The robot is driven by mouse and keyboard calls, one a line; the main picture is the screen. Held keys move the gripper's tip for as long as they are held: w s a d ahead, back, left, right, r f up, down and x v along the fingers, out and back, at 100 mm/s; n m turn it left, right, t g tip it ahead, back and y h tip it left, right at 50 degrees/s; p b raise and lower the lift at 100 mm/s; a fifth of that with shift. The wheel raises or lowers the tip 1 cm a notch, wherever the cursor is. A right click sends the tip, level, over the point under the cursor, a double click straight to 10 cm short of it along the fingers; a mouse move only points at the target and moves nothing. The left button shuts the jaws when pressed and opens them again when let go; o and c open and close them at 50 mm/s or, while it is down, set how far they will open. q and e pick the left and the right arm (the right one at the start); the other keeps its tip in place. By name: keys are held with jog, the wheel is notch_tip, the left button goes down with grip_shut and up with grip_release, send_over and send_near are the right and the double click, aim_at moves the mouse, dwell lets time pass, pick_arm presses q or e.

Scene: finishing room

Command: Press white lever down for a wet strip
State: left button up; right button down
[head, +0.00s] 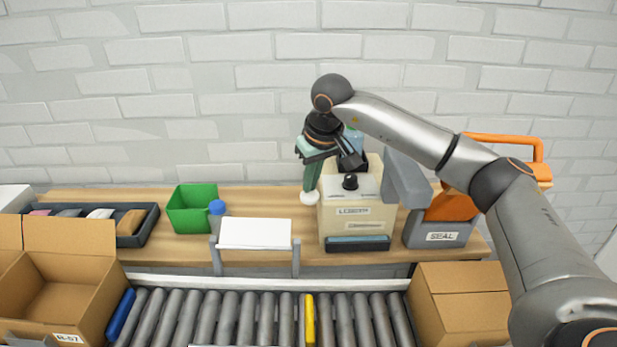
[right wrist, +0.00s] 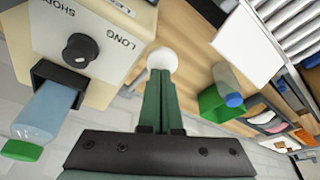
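The white lever's round knob (head: 309,198) is at the left side of a beige dispenser (head: 352,212) on the bench. It also shows in the right wrist view (right wrist: 162,59). My right gripper (head: 311,184) points down at the knob from above, its green fingers together. In the right wrist view the fingertips (right wrist: 159,76) are at the edge of the knob, touching or nearly so; the knob is not between them. The lever's arm is mostly hidden. A black dial (right wrist: 80,50) marked SHORT and LONG is on the dispenser. My left gripper is not in view.
A blue bottle (right wrist: 50,112) sits in the dispenser's black holder. A grey SEAL unit (head: 440,233) stands close on the right. A green bin (head: 190,210) and a white panel (head: 255,233) are to the left. A roller conveyor (head: 240,315) with open carton (head: 62,285) lies in front.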

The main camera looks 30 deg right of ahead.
jog(key=shift+s+a+f, duration=0.1)
jog(key=shift+f, duration=0.25)
